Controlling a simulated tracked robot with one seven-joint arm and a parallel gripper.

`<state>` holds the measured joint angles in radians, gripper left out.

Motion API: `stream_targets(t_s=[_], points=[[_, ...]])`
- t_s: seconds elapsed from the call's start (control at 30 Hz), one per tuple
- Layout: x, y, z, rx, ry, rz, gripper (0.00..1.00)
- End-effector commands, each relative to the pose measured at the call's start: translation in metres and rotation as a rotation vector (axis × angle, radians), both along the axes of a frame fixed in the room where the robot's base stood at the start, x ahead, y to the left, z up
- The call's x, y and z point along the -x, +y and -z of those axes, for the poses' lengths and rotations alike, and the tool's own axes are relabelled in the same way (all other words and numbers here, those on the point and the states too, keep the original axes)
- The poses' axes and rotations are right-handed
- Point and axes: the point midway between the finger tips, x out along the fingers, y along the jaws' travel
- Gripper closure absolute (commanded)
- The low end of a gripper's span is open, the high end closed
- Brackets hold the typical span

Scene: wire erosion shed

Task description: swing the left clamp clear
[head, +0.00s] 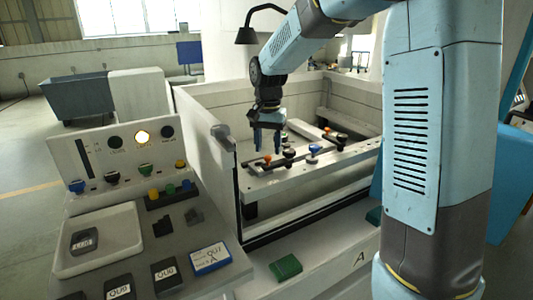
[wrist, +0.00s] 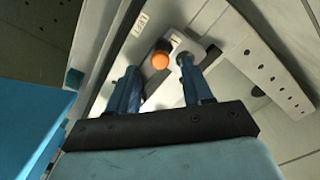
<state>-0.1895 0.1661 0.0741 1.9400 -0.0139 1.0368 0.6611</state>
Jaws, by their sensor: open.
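My gripper (head: 267,150) points down into the white tank, its two blue fingers apart and empty. In the wrist view my gripper (wrist: 158,68) also shows its fingers spread. The left clamp's orange knob (head: 267,158) sits just below the fingertips. In the wrist view the orange knob (wrist: 160,60) shows between the fingertips; I cannot tell whether they touch it. A pale clamp plate (wrist: 181,43) lies beside it, partly hidden by the right finger. A second orange knob (head: 327,130) is farther back on the right.
A blue knob (head: 314,149) stands on the frame between the clamps. The tank's near-left wall (head: 222,160) rises beside my gripper. A control console (head: 120,165) with buttons and a tray (head: 97,262) stands at left. A green block (head: 286,267) lies on the front ledge.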

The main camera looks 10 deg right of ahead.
Motion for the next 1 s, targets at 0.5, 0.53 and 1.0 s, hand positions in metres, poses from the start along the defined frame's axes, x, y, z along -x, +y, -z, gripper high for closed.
stream_targets(t_s=[0.5,0.53,1.0], points=[[0.0,0.0,0.029,-0.001,-0.001,0.0,0.5],[0.0,0.0,0.029,-0.001,-0.001,0.0,0.5],[0.0,0.0,0.029,-0.001,-0.001,-0.001,0.87]])
